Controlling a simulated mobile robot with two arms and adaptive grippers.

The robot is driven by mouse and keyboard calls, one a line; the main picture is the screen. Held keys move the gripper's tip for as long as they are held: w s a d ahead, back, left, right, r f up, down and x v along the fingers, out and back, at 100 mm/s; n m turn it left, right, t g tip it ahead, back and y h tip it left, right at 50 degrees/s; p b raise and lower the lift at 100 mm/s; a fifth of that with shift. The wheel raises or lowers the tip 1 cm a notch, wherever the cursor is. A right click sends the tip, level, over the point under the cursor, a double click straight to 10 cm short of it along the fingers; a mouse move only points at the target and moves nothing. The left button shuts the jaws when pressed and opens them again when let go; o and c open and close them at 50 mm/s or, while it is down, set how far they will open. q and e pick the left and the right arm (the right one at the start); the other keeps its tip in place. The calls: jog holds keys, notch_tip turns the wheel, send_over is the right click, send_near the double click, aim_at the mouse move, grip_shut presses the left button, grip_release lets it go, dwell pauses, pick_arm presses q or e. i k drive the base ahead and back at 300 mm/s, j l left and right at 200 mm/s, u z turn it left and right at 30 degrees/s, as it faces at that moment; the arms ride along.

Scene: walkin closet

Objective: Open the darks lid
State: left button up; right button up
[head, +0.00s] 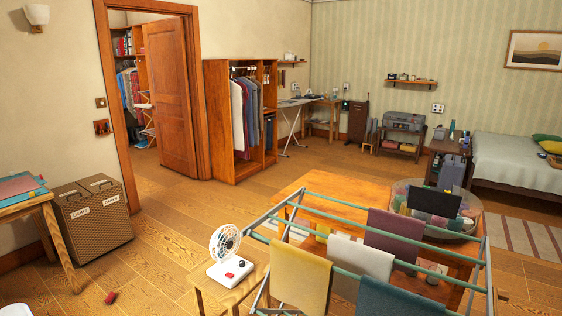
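A brown woven laundry hamper (97,228) stands on the floor at the left, near the wall and the doorway. The darks lid (100,184) is the one on the right, nearer the door frame. Neither of my grippers shows in the head view.
A wooden table (50,218) with folded cloths stands close to the hamper's left. A small red object (111,297) lies on the floor in front. A stool (232,291) with a white fan and a drying rack (345,267) stand right; floor between is open.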

aim_at(100, 183)
jog(key=i+j+u, duration=0.35)
jog(key=i+u, duration=0.15)
jog(key=i+j+u, duration=0.4)
jog(key=i+u, duration=0.4)
jog(key=i, duration=0.2)
jog(key=i+u, duration=0.4)
jog(key=i, duration=0.15)
jog(key=i+l+z, duration=0.1)
jog(key=i+z, duration=0.2)
jog(key=i, duration=0.25)
jog(key=i+z, duration=0.3)
jog(key=i, duration=0.25)
jog(key=i+j+z, duration=0.3)
jog(key=i, duration=0.25)
jog(key=i+l+u, duration=0.3)
jog(key=i, duration=0.3)
jog(key=i+l+u, duration=0.35)
jog(key=i+l, duration=0.15)
jog(key=l, duration=0.1)
